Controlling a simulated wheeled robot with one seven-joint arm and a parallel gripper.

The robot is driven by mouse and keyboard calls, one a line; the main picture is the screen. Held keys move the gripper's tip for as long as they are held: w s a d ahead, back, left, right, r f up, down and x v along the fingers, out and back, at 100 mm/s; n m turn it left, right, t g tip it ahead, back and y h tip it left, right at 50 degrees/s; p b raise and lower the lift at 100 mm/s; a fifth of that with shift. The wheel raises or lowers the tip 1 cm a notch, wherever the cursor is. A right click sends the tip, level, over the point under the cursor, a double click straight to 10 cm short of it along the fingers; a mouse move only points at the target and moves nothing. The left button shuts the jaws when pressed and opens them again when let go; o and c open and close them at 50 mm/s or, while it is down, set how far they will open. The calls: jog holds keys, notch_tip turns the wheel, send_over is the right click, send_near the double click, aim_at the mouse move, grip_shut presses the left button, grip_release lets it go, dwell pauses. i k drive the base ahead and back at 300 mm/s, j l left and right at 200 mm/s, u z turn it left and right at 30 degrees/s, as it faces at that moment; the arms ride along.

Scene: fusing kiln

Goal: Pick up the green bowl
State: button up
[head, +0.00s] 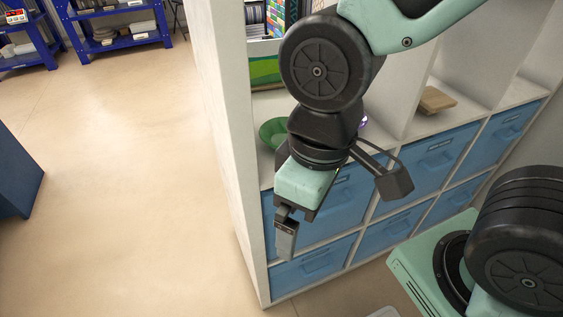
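The green bowl (270,132) sits in the upper left open compartment of the white shelf unit. My arm and wrist cover its right part, so only the left side shows. My gripper (286,240) hangs in front of the shelf unit, below the bowl and slightly right of it in the picture, pointing down. It appears apart from the bowl. The fingers are seen from the side and overlap, so their opening does not show. Nothing is visible held at the tips.
The white shelf unit (230,150) has blue drawers (430,160) below its open compartments. A brown block (437,99) lies in a compartment to the right. A small purple item peeks out beside my wrist. Blue racks (115,25) stand far back left.

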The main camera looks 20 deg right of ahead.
aim_at(273, 131)
jog(key=k+u, duration=0.35)
jog(key=k+j+u, duration=0.15)
jog(key=u, duration=0.2)
jog(key=k+j+u, duration=0.35)
jog(key=i+l, duration=0.1)
